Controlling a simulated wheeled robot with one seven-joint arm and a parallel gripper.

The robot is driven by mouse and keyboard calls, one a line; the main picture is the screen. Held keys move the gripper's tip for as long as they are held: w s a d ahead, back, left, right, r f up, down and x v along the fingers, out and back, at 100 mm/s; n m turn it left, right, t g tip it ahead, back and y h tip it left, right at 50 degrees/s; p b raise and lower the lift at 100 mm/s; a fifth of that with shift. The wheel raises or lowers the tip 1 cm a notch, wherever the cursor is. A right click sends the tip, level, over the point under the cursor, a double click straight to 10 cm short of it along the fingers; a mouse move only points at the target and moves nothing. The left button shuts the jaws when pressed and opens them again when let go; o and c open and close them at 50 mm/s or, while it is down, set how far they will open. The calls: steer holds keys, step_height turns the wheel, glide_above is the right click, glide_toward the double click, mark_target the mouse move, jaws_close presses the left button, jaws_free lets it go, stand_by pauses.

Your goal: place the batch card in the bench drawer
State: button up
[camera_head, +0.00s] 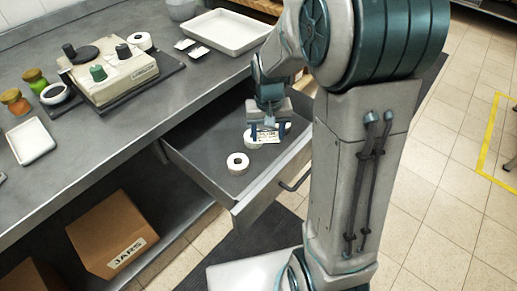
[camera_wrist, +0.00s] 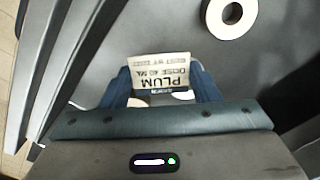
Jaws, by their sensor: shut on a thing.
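The batch card (camera_wrist: 160,72) is a small pale card printed with "PLUM" and smaller text. My gripper (camera_wrist: 163,88) is shut on it, and the card sticks out past the fingertips. In the head view the card (camera_head: 267,137) hangs below my gripper (camera_head: 266,130), over the inside of the open bench drawer (camera_head: 205,155). The gap between card and drawer floor is hard to judge. A white tape roll (camera_head: 237,163) lies in the drawer and also shows in the wrist view (camera_wrist: 231,15). A second white roll (camera_head: 250,141) is partly hidden behind my gripper.
The grey bench (camera_head: 110,140) holds a label machine (camera_head: 113,70), jars (camera_head: 35,79), a white tray (camera_head: 222,32) and a small white dish (camera_head: 31,140). A cardboard "JARS" box (camera_head: 110,233) stands below. The drawer's left part is bare.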

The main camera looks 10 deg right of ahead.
mark_target(260, 140)
steer(key=shift+s+a+f, duration=0.25)
steer(key=shift+a+f, duration=0.2)
steer(key=shift+a, duration=0.2)
steer(key=shift+s+a+f, duration=0.2)
steer(key=shift+a+f, duration=0.2)
steer(key=shift+a, duration=0.2)
steer(key=shift+f+b, duration=0.45)
steer(key=shift+f, duration=1.5)
steer(key=shift+f, duration=0.15)
steer(key=o, duration=0.7)
